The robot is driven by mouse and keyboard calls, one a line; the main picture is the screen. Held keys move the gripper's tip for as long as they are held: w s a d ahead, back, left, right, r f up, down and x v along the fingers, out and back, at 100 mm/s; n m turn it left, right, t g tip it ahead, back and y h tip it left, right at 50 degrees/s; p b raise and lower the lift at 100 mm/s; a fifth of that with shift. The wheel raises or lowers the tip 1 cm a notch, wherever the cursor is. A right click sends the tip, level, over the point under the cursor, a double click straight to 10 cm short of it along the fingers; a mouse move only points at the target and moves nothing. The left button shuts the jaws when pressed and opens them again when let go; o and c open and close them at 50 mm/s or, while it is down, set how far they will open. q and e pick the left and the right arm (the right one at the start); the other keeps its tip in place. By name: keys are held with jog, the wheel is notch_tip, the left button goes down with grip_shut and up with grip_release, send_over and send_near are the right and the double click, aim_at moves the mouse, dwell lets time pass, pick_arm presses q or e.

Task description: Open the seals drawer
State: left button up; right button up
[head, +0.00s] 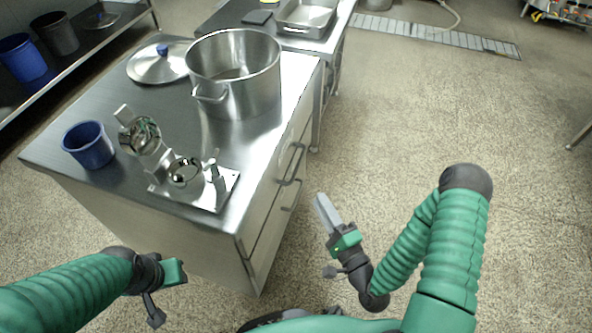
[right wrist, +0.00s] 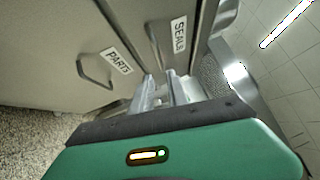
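The seals drawer (right wrist: 174,48) is a grey front labelled SEALS in the right wrist view, and it looks closed. In the head view the cabinet's right side has two bar handles, an upper one (head: 291,164) and a lower one (head: 292,194); no labels are readable there. My right gripper (head: 323,208) is to the right of these handles, apart from them in the head view. In the right wrist view its two fingers (right wrist: 165,92) show a gap, empty as far as I can see, and point at the drawer fronts. My left gripper (head: 180,272) is low at the left, its fingers unclear.
A drawer labelled PARTS (right wrist: 88,45) with a bar handle (right wrist: 95,72) adjoins the seals drawer. On the steel worktop (head: 85,185) stand a large pot (head: 235,80), a lid (head: 158,66), a blue cup (head: 88,146) and a metal fixture (head: 205,188).

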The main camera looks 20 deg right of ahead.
jog(key=b, duration=0.5)
send_near(298, 163)
jog(key=x, duration=0.4)
jog(key=b+x, duration=0.1)
jog(key=x, duration=0.1)
jog(key=f+x, duration=0.1)
jog(key=x, duration=0.2)
jog(key=shift+w, duration=0.15)
jog(key=shift+w+r, duration=0.2)
jog(key=shift+w, duration=0.15)
grip_shut()
jog(key=shift+s+f+b, duration=0.1)
jog(key=shift+f+b, duration=0.1)
jog(key=shift+b, duration=0.1)
